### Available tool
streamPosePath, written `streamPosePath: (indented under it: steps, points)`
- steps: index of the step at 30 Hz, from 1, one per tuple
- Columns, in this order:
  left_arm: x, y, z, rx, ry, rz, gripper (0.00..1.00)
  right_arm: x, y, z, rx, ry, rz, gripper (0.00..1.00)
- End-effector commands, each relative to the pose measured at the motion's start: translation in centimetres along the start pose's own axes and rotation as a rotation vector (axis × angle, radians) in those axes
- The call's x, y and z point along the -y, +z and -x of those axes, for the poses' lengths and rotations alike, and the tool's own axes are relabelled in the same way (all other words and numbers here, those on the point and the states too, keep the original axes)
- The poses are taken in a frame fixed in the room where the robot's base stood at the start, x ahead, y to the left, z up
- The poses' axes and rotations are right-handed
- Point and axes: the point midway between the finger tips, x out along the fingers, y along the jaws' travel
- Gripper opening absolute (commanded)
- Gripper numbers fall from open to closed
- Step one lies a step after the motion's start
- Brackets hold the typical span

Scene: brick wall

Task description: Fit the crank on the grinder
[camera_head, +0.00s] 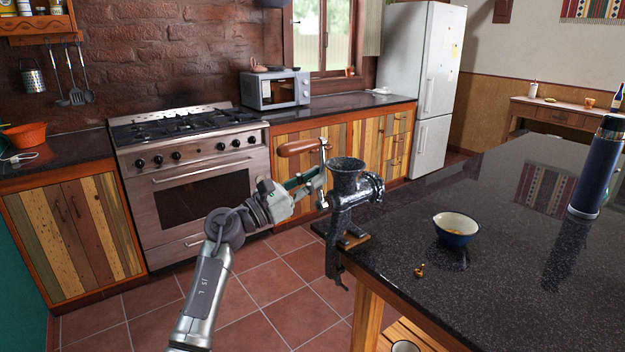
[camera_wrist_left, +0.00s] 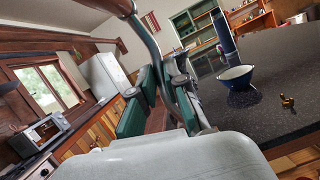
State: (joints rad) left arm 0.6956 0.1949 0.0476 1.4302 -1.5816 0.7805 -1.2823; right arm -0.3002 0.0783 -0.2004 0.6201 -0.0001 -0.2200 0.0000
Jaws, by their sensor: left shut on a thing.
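The dark metal grinder (camera_head: 345,215) stands clamped upright at the left edge of the black countertop, its funnel upward and its round outlet facing right. My left gripper (camera_head: 316,182) is just left of the grinder, shut on the crank (camera_head: 324,158). The crank's metal arm runs roughly upright, with its brown wooden handle (camera_head: 300,147) pointing left at the top. In the left wrist view the crank arm (camera_wrist_left: 146,38) rises between the green finger pads. I cannot tell whether its lower end touches the grinder. A small brass screw (camera_head: 420,271) lies on the countertop.
A blue-rimmed bowl (camera_head: 456,230) and a tall dark blue flask (camera_head: 597,168) stand on the black countertop (camera_head: 520,290). The counter between grinder and bowl is clear. Behind are a stove (camera_head: 190,170), a microwave (camera_head: 277,90) and a fridge (camera_head: 425,75).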

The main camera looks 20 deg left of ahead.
Motion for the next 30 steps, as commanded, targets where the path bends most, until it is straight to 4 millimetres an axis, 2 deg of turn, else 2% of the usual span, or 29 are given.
streamPosePath:
  steps: [30]
  points:
    - [-0.04,-0.08,-0.59,0.002,0.001,-0.001,0.00,-0.14,0.09,-0.93,0.000,0.002,0.000,0.40]
